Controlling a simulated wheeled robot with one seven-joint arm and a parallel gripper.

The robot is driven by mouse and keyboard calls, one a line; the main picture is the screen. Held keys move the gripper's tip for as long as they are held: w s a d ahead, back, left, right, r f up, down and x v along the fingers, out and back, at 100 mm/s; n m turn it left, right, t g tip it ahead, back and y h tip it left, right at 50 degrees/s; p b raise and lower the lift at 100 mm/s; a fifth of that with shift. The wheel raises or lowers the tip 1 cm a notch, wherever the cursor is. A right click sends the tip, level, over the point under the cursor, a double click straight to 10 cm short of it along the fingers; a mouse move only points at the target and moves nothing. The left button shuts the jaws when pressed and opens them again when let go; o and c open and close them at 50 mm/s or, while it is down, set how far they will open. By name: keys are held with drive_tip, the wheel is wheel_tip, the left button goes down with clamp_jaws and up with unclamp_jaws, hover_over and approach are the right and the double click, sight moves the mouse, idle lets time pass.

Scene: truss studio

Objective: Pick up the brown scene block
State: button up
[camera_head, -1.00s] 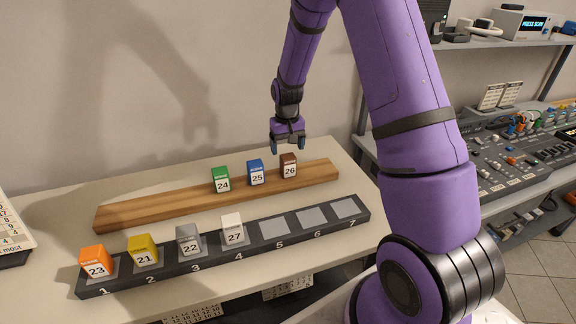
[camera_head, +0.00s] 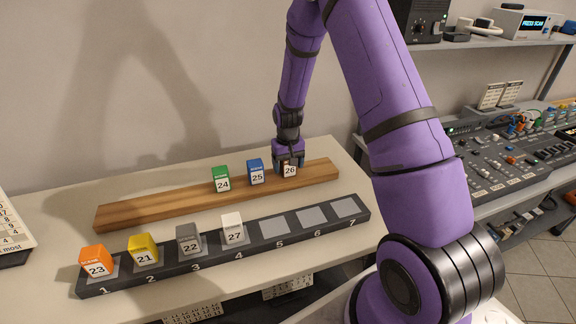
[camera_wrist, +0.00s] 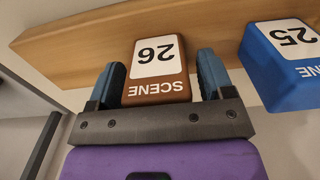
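The brown scene block (camera_head: 289,171), numbered 26, stands at the right of the row on the wooden plank (camera_head: 155,208). My gripper (camera_head: 289,166) is lowered over it from above. In the wrist view the brown block (camera_wrist: 155,90) sits between the two blue fingers of my gripper (camera_wrist: 160,85), with a small gap visible on each side, so the fingers are open around it. The block still rests on the plank. The blue block (camera_head: 256,172), numbered 25, stands just left of it; in the wrist view it (camera_wrist: 283,75) is close beside one finger.
The green block (camera_head: 221,179) stands farther left on the plank. In front lies a dark numbered rack (camera_head: 262,245) holding orange (camera_head: 96,261), yellow (camera_head: 144,250), grey (camera_head: 189,238) and white (camera_head: 233,228) blocks. Its slots 5, 6 and 7 are empty. The wall is behind the table.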

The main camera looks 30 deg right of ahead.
drive_tip(key=c, duration=0.8)
